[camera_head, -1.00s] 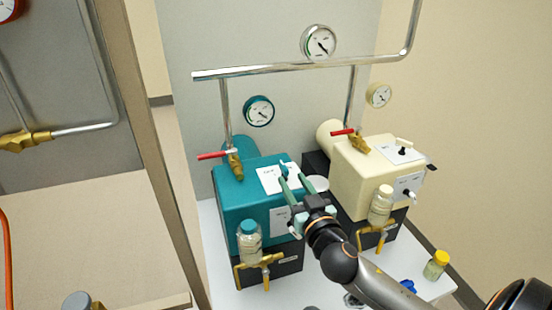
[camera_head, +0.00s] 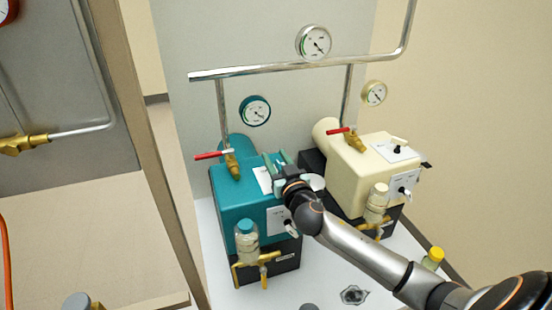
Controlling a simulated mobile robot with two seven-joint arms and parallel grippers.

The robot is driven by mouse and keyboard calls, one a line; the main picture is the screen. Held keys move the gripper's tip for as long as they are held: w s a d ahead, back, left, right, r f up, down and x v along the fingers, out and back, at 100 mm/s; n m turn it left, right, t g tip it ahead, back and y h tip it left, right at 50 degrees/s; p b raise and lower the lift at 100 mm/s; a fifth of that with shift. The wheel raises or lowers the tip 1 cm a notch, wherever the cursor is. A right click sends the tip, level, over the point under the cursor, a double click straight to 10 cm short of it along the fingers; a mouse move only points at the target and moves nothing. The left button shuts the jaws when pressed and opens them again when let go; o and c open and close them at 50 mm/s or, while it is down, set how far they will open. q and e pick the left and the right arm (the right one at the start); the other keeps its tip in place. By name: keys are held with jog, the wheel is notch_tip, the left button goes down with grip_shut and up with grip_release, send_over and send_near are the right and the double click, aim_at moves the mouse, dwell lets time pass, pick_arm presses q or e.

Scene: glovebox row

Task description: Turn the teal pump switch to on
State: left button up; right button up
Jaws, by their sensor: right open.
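The teal pump (camera_head: 240,201) stands on the white bench, with a white label plate (camera_head: 263,180) on its top. My right gripper (camera_head: 276,161) is open, its two fingers over that plate at the right part of the pump's top. The fingers and wrist cover the place of the teal switch, so I cannot tell its position or whether the fingers touch it. My right arm reaches in from the lower right. My left gripper is not in view.
A cream pump (camera_head: 365,170) stands close on the right, with its own black switch (camera_head: 397,149). Red-handled valves (camera_head: 214,155) and pipes rise behind. A teal-capped bottle (camera_head: 246,241) hangs at the teal pump's front. A yellow-capped jar (camera_head: 433,257) stands near my arm.

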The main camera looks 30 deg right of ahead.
jog(key=shift+c, duration=0.3)
grip_shut()
